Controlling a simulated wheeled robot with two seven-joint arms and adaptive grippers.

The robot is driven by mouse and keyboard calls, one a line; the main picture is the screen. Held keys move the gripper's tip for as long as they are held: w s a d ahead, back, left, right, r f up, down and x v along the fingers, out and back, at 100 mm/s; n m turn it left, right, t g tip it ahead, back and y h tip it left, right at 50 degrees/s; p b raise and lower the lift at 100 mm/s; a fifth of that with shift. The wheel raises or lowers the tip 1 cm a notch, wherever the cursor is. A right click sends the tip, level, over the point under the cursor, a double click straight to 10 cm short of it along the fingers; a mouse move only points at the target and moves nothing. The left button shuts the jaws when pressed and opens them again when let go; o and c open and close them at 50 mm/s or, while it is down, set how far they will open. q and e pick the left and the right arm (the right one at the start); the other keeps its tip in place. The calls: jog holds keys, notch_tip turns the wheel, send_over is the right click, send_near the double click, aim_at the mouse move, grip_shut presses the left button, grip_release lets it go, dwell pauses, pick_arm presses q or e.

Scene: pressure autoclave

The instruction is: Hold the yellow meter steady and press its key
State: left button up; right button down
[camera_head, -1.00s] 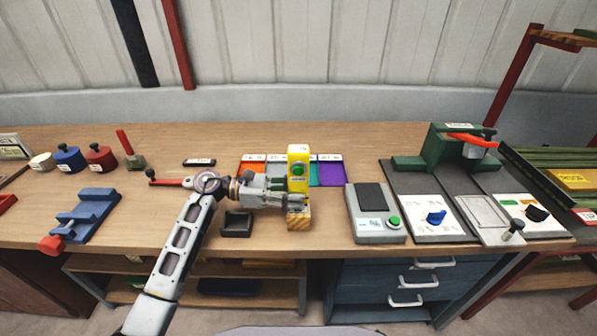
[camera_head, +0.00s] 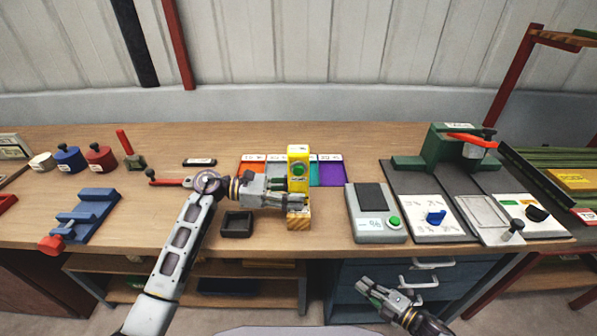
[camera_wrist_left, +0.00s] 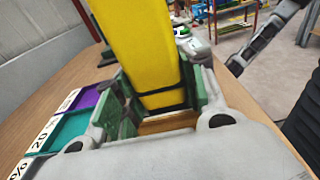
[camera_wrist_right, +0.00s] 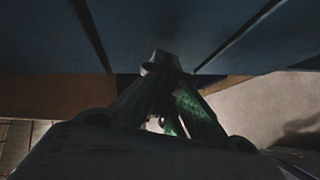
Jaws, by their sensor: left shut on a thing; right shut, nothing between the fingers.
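The yellow meter (camera_head: 298,155) stands upright in a wooden block (camera_head: 298,224) near the bench's front edge, with a round green key (camera_head: 298,169) on its front face. My left gripper (camera_head: 296,193) is shut on the meter from the left, below the key. In the left wrist view the meter (camera_wrist_left: 140,45) fills the space between the green finger pads (camera_wrist_left: 155,95). My right gripper (camera_head: 365,288) is shut and empty, low in front of the blue drawers and below the bench top. In the right wrist view its fingers (camera_wrist_right: 168,75) come together with nothing between them.
Coloured mats (camera_head: 331,172) lie behind the meter. A grey scale (camera_head: 375,228) with a green button stands to its right, beside panels with knobs. A small dark tray (camera_head: 237,224) is at its left. The bench edge and blue drawers (camera_head: 410,275) are close to my right gripper.

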aim_at(298, 171)
jog(key=s+a+r+m+t+y, duration=0.1)
jog(key=a+r+m, duration=0.5)
jog(key=r, duration=0.8)
jog(key=s+a+r+m+t, duration=0.4)
jog(key=a+r, duration=0.4)
jog(key=r, duration=0.7)
jog(key=s+a+r+m+t+y, duration=0.1)
jog(key=a+r+m+t, duration=0.3)
jog(key=r, duration=1.1)
jog(key=s+a+m, duration=0.1)
jog(key=a+m, duration=0.2)
jog(key=shift+s+m+t+y, duration=0.3)
jog(key=shift+m, duration=0.1)
jog(key=shift+w+a, duration=0.1)
jog(key=shift+w, duration=0.1)
jog(key=w, duration=0.8)
jog(key=shift+w, duration=0.2)
